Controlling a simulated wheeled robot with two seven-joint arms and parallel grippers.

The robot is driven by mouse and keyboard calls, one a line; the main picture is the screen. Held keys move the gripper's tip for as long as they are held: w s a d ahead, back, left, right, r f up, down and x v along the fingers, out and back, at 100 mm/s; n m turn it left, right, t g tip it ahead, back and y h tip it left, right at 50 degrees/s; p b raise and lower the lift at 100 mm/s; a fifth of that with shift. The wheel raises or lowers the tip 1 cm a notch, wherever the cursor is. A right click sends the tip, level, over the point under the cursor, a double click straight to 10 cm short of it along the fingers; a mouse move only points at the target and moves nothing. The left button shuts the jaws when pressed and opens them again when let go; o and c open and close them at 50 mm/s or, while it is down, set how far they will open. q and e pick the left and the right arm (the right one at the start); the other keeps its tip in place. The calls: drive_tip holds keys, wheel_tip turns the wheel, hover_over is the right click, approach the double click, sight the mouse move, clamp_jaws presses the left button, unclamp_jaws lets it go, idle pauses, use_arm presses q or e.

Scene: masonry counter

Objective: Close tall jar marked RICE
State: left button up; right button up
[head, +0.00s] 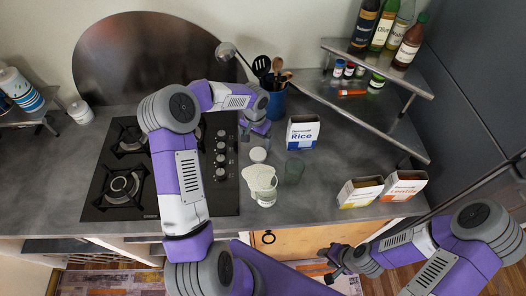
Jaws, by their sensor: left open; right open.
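A clear jar (265,199) stands near the counter's front edge, with a cream, irregular shape over its upper part; I cannot read a RICE marking on it. A round white lid-like piece (258,154) is just behind it; whether it lies flat on the counter or tops something is unclear. My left gripper (257,133) is open, behind the white piece, and apart from the jar. My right gripper (333,265) is open and empty, low in front of the counter.
A white and blue Rice box (302,133) stands behind the glass. Two more boxes (361,192) (404,186) are at the right front. A blue utensil holder (274,104) and a metal shelf (372,112) are behind. A black gas hob (124,186) lies left.

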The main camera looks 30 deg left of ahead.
sight(258, 154)
use_arm(q)
drive_tip(key=shift+w+f+b, duration=0.15)
drive_tip(key=shift+f+b, duration=0.2)
drive_tip(key=shift+f, duration=0.25)
drive_tip(key=shift+w+f+b, duration=0.15)
drive_tip(key=shift+f+b, duration=0.2)
drive_tip(key=shift+f, duration=0.2)
drive_tip(key=shift+w+f, duration=0.2)
drive_tip(key=shift+w, duration=0.2)
drive_tip(key=shift+s+r, duration=0.15)
drive_tip(key=shift+s, duration=0.15)
drive_tip(key=shift+w+f, duration=0.1)
drive_tip(key=shift+f, duration=1.1)
use_arm(e)
drive_tip(key=shift+w+f, duration=0.25)
drive_tip(key=shift+f, duration=0.35)
drive_tip(key=shift+w+f, duration=0.25)
drive_tip(key=shift+f, duration=0.3)
use_arm(q)
drive_tip(key=shift+f, duration=2.65)
use_arm(e)
drive_tip(key=shift+r, duration=0.25)
